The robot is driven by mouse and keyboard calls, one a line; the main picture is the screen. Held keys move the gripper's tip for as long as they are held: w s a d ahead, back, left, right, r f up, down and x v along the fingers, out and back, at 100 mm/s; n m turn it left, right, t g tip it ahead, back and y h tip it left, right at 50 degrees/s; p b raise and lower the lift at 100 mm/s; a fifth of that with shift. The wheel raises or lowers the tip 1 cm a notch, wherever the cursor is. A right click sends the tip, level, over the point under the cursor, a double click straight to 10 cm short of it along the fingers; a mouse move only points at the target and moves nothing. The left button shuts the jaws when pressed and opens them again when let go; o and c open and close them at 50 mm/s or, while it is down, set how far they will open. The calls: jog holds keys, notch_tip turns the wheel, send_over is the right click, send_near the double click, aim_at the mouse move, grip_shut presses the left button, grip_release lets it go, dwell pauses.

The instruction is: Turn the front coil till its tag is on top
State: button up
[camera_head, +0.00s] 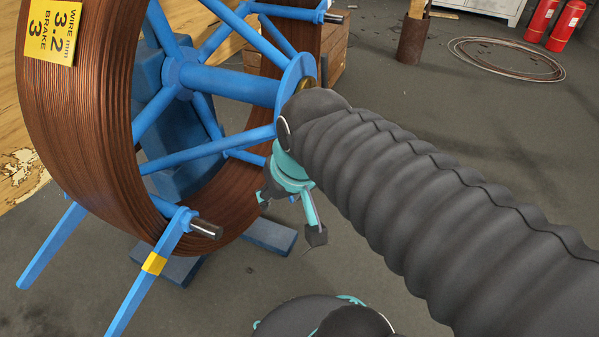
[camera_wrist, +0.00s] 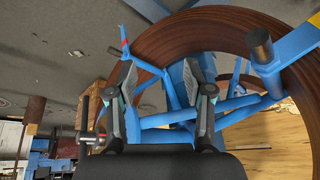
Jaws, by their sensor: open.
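The front coil (camera_head: 85,110) is a big ring of copper-brown wire on a blue spoked reel (camera_head: 225,84). Its yellow tag (camera_head: 52,32), reading "WIRE mm 3.2 BRAKE 3", is on the outer winding at the upper left. The coil's top is cut off by the picture edge. My gripper (camera_head: 290,219) is open and empty, in front of the reel's lower right, below the hub end. In the wrist view my gripper (camera_wrist: 167,80) points at the blue spokes, with the coil (camera_wrist: 205,22) arching above. I cannot tell if a finger touches a spoke. The tag does not show there.
A blue arm with a yellow band (camera_head: 154,263) and a steel pin (camera_head: 206,229) juts out at the lower front. A wooden crate (camera_head: 332,50), a rusty pot (camera_head: 412,40), a wire loop (camera_head: 505,60) and red extinguishers (camera_head: 566,22) stand behind.

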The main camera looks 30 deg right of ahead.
jog(key=w+d+f+m+g+y+b, duration=0.2)
jog(key=w+d+f+m+g+y, duration=0.2)
jog(key=w+f+m+y, duration=0.65)
jog(key=w+d+f+m+t+b, duration=0.1)
jog(key=w+d+f+m+t, duration=0.2)
jog(key=d+f+m+t, duration=0.6)
jog(key=w+d+f+m+t+b, duration=0.1)
jog(key=w+d+f+m+t, duration=0.35)
jog(key=d+f, duration=0.8)
jog(key=shift+w+a+r+m+b, duration=0.15)
jog(key=shift+w+a+r+m, duration=0.2)
jog(key=shift+w+a, duration=1.05)
jog(key=shift+w+a+r+m+b, duration=0.15)
jog(key=shift+w+a+r+m, duration=0.2)
jog(key=shift+w+a, duration=1)
jog(key=shift+w+a+r+m+b, duration=0.15)
jog(key=shift+w+a+r+m, duration=0.45)
jog(key=shift+w, duration=1.35)
jog(key=shift+a+f, duration=0.2)
jog(key=shift+f, duration=0.15)
grip_shut()
